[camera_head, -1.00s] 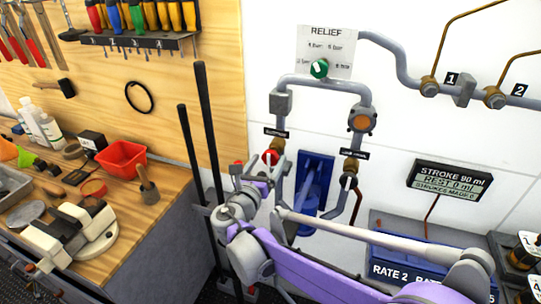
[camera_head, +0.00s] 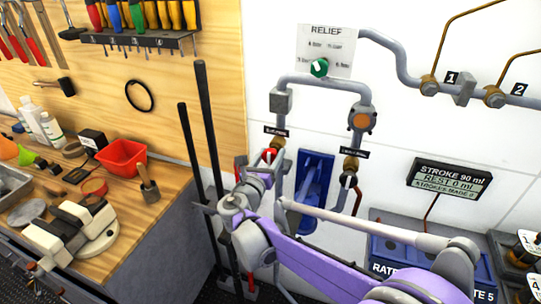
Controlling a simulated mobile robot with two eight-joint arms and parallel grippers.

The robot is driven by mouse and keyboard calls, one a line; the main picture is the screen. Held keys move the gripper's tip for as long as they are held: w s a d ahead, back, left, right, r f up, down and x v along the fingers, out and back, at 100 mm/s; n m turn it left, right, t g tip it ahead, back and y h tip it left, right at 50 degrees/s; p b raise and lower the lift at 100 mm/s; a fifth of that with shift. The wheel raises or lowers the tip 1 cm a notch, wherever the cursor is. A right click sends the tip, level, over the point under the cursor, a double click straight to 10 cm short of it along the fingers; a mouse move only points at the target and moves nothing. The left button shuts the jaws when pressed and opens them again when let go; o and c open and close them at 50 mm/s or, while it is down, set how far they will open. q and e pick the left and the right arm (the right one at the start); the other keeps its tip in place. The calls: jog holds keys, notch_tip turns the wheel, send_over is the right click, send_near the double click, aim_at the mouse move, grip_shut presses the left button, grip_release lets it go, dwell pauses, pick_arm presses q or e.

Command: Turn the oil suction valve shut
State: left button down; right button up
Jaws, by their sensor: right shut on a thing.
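A valve with a red handle (camera_head: 270,155) sits on the left leg of the grey pipe loop, under a small black label (camera_head: 276,131) too blurred to read surely. My right gripper (camera_head: 264,162) is at this valve, shut on the red handle. The fingers and wrist hide part of the handle and the pipe below, so its exact angle is unclear. A second valve with a pale handle (camera_head: 348,182) is on the right leg, clear of the gripper. My left gripper is not in view.
A blue pump-like unit (camera_head: 313,183) stands between the pipe legs. A green relief knob (camera_head: 319,68) is above. Two dark upright bars (camera_head: 209,130) stand close left of my right wrist. The bench (camera_head: 140,208) with a red bin (camera_head: 122,158) is at left.

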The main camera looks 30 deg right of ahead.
jog(key=shift+m, duration=0.3)
jog(key=shift+c, duration=0.3)
jog(key=m, duration=0.4)
jog(key=shift+p, duration=0.3)
jog(key=m, duration=0.4)
jog(key=shift+m+p, duration=0.35)
jog(key=shift+m, duration=0.05)
jog(key=m, duration=0.4)
jog(key=shift+d+p, duration=0.1)
jog(key=shift+p, duration=0.3)
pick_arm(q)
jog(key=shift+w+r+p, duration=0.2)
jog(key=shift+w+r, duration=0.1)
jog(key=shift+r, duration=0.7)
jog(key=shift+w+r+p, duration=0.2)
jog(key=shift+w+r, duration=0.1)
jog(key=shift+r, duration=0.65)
pick_arm(e)
jog(key=shift+f+m, duration=0.1)
jog(key=shift+m, duration=2.1)
jog(key=o, duration=1.4)
jog(key=shift+s, duration=0.1)
